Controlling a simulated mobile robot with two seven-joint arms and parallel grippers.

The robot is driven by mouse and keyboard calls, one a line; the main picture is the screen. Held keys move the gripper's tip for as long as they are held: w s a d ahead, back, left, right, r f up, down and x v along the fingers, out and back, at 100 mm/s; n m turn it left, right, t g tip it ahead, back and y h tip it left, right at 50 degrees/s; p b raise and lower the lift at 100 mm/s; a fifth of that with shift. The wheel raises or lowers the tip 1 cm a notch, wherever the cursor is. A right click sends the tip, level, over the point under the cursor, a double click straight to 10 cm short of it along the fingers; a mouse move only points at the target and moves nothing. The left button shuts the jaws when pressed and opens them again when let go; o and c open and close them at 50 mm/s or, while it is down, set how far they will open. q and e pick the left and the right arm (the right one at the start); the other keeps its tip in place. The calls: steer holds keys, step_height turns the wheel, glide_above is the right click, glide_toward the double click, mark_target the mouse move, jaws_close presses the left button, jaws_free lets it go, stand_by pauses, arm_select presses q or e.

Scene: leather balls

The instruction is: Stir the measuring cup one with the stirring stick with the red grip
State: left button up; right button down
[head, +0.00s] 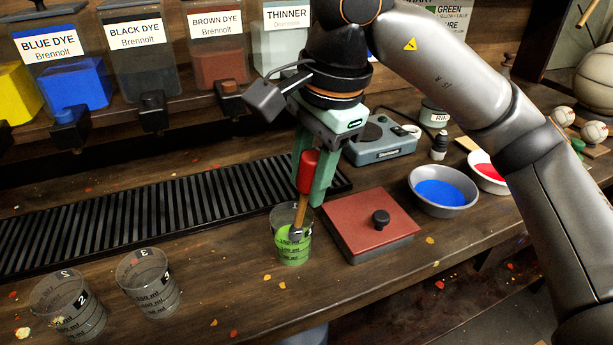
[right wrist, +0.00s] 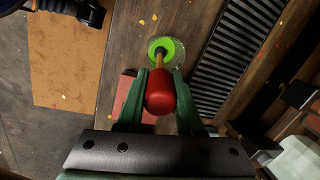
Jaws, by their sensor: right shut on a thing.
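My right gripper (head: 312,180) is shut on the red grip of the stirring stick (head: 307,170). The stick points down, and its lower end is inside a clear measuring cup (head: 292,246) holding green liquid. The cup's number is not readable here. In the right wrist view, the red grip (right wrist: 160,92) sits between the fingers, with the green-filled cup (right wrist: 166,50) beyond it. Measuring cups marked 2 (head: 68,308) and 3 (head: 148,282) stand empty of visible liquid at the front left. My left gripper is not in view.
A red-lidded box (head: 365,222) with a black knob stands right of the green cup. Bowls of blue (head: 442,192) and red (head: 488,172) are farther right. A black slatted grate (head: 130,218) lies behind the cups. Dye dispensers (head: 138,65) line the back.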

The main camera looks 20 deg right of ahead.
mark_target(315, 155)
steer(key=r, duration=0.1)
steer(key=r+p, duration=0.2)
steer(key=shift+s+d+r, duration=0.1)
steer(key=shift+s+d, duration=0.1)
steer(key=shift+s, duration=0.05)
steer(key=shift+s+d+r+p, duration=0.1)
steer(key=shift+s+r+p, duration=0.1)
steer(key=shift+r+p, duration=1.05)
steer(key=shift+r, duration=0.2)
steer(key=shift+s+f, duration=0.1)
